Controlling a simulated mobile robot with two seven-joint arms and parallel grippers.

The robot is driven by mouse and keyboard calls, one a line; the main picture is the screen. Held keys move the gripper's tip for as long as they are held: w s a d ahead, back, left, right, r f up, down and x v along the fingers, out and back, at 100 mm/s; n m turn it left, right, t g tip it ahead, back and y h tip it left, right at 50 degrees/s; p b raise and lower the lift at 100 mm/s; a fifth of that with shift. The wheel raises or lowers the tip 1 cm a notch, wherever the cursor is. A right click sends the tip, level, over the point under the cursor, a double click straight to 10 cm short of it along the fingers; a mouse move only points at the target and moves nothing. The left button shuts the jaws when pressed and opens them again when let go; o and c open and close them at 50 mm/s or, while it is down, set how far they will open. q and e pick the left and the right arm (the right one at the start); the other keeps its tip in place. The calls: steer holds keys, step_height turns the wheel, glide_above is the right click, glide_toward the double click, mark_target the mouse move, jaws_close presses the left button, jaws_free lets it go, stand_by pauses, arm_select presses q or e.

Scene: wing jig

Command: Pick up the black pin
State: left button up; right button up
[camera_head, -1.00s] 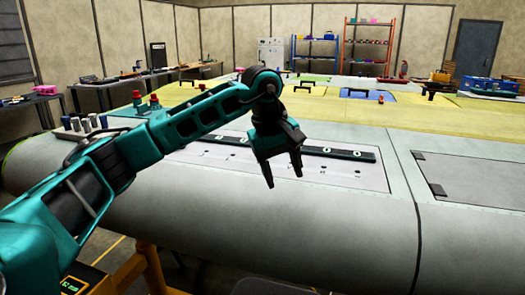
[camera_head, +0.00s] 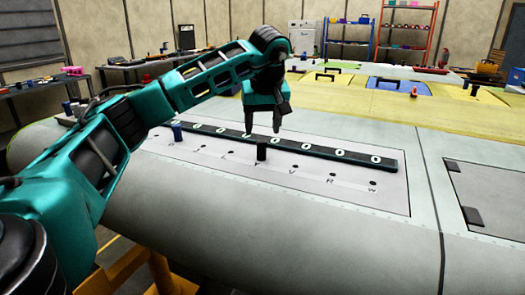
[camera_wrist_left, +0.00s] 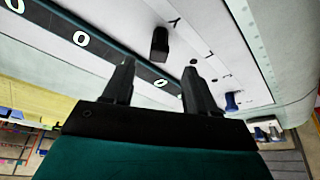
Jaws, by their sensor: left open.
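The black pin (camera_head: 262,150) stands upright on the pale lettered panel (camera_head: 345,197), in front of the dark strip. It also shows in the left wrist view (camera_wrist_left: 160,42), ahead of the two fingers. My left gripper (camera_head: 277,130) is open and empty, pointing down above and slightly behind the pin in the head view. In the left wrist view the gripper's fingertips (camera_wrist_left: 158,68) are spread apart, with a gap between them and the pin. My right gripper is in neither view.
A dark strip with white rings (camera_head: 345,153) runs along the panel behind the pin. A blue pin (camera_head: 176,131) stands farther left on the panel. A closed hatch (camera_head: 490,192) lies at the right. The wing surface in front is clear.

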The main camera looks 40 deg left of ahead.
mark_target(262, 141)
arm_select(q)
steer(key=x, duration=0.7)
steer(key=shift+f, duration=0.1)
steer(key=shift+c, duration=0.4)
steer(key=c, duration=0.9)
steer(key=shift+c, duration=0.4)
